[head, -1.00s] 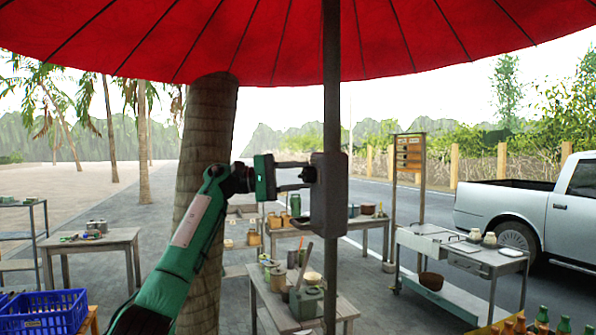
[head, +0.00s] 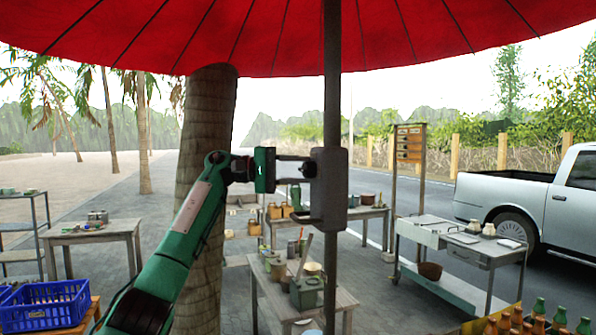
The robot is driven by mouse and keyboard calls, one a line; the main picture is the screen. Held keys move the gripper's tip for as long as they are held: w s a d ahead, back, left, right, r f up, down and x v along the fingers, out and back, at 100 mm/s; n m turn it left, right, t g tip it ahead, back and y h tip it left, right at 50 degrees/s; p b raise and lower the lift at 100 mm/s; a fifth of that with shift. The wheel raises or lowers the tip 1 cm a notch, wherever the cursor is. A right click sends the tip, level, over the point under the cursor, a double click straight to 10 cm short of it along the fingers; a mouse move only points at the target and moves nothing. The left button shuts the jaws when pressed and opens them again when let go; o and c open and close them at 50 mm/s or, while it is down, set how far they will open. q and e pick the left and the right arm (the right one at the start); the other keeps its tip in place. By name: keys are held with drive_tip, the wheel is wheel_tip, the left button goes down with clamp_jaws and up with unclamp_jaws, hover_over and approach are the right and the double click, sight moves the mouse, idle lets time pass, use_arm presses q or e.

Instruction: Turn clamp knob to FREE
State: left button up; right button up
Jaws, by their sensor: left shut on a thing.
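A grey clamp box (head: 329,190) sits on the dark umbrella pole (head: 332,90) in the middle of the head view. My left gripper (head: 306,168) reaches in from the left at the box's upper left side. Its fingers are shut on a small dark part there, which looks like the clamp knob; the fingers mostly hide it, and I cannot read any marking or its setting. A flat dark piece (head: 303,218) sticks out to the left at the box's lower edge. My right gripper is not in view.
The red umbrella canopy (head: 270,35) spreads overhead. A tree trunk (head: 207,130) stands behind my left arm. A wooden table with pots (head: 270,290) is below the clamp. A grey cart (head: 460,240) stands to the right, and a blue crate (head: 45,305) lower left.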

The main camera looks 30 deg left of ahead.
use_arm(q)
drive_tip(key=o, duration=1)
drive_tip(key=shift+s+a+f, duration=0.1)
drive_tip(key=shift+a, duration=0.2)
drive_tip(key=b+v, duration=0.4)
drive_tip(key=v, duration=0.9)
